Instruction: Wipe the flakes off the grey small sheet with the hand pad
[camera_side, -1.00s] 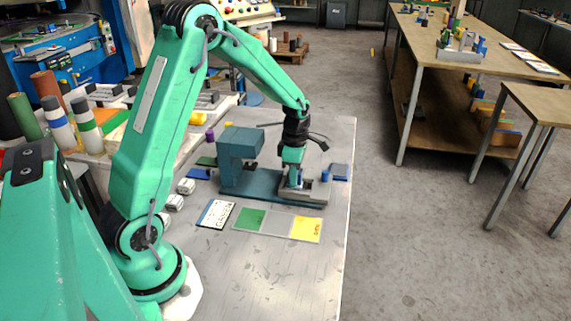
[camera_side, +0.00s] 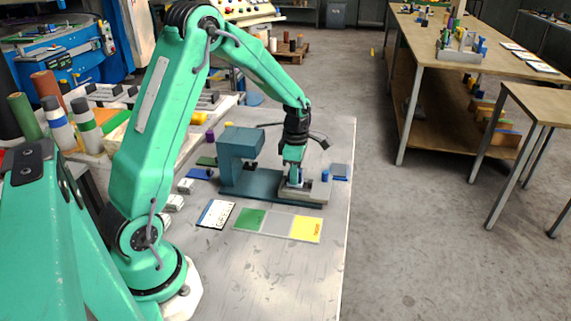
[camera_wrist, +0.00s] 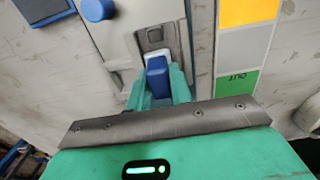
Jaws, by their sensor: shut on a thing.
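My gripper (camera_side: 294,178) is over the right end of the teal press bed (camera_side: 245,187). In the wrist view my gripper (camera_wrist: 157,85) is shut on a blue block with a whitish lower part, which looks like the hand pad (camera_wrist: 157,72). Just beyond the pad lies a small dark grey plate (camera_wrist: 154,37) on the light bed, which may be the grey small sheet. The pad hides part of it. I cannot tell whether the pad touches it, and I cannot make out separate flakes.
A blue knob (camera_side: 325,175) stands at the bed's right end. A dark blue-grey pad (camera_side: 340,171) lies beyond it. The press head (camera_side: 240,141) rises left of my gripper. In front lie a lettered card (camera_side: 215,214) and a green, grey and yellow strip (camera_side: 277,223).

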